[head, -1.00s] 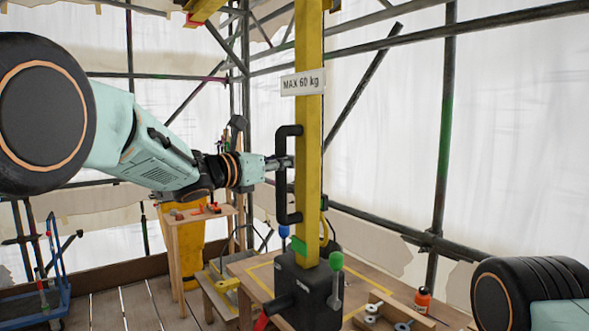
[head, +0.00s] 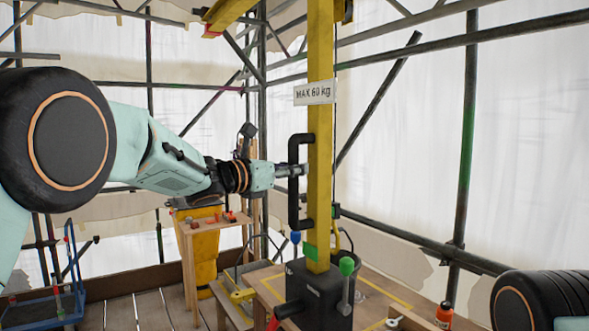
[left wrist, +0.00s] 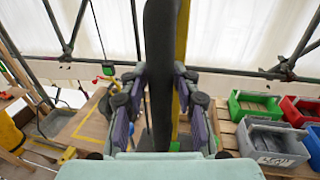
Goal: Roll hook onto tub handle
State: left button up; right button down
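A yellow mast (head: 320,120) stands upright with a black side handle (head: 293,205) and a "MAX 60 kg" label. My left gripper (head: 300,170) is at the middle of the handle. In the left wrist view the black bar (left wrist: 160,110) runs between the two fingers, which close on it from both sides. I cannot make out a hook. My right gripper is outside the views.
The mast's dark base (head: 318,300) has a green-knobbed lever (head: 346,268) and stands on a wooden bench (head: 265,285). A yellow beam (head: 228,14) hangs overhead. Scaffold poles (head: 468,130) and white sheeting enclose the place. A blue trolley (head: 40,308) is at the lower left.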

pick_arm(q)
jog(key=shift+o, duration=1.4)
jog(key=shift+s+a+r, duration=0.1)
jog(key=shift+a, duration=0.1)
jog(key=v, duration=1.2)
jog(key=s+a+f+n+g+y+b, duration=0.1)
jog(key=s+a+f+n+y+b, duration=0.15)
jog(key=f+n, duration=1)
jog(key=s+a+f+n+y+b, duration=0.1)
jog(key=s+f+n+y, duration=0.2)
jog(key=f+n, duration=0.9)
jog(key=s+a+f+n+g+y+b, duration=0.1)
jog(key=s+a+f+n+y+b, duration=0.15)
jog(key=f+n, duration=1)
jog(key=s+a+f+n+g+y+b, duration=0.1)
jog(key=s+f+n+g+b, duration=0.3)
jog(key=s+f, duration=1.4)
jog(key=s+a+f+n+g+y+b, duration=0.2)
jog(key=s+f+g+b, duration=0.5)
jog(key=s+f, duration=1.2)
jog(key=s+n+y, duration=0.1)
jog(key=s, duration=0.2)
jog(key=shift+a+f+n+b, duration=0.2)
jog(key=shift+f+n+b, duration=0.1)
jog(key=shift+n+b, duration=0.1)
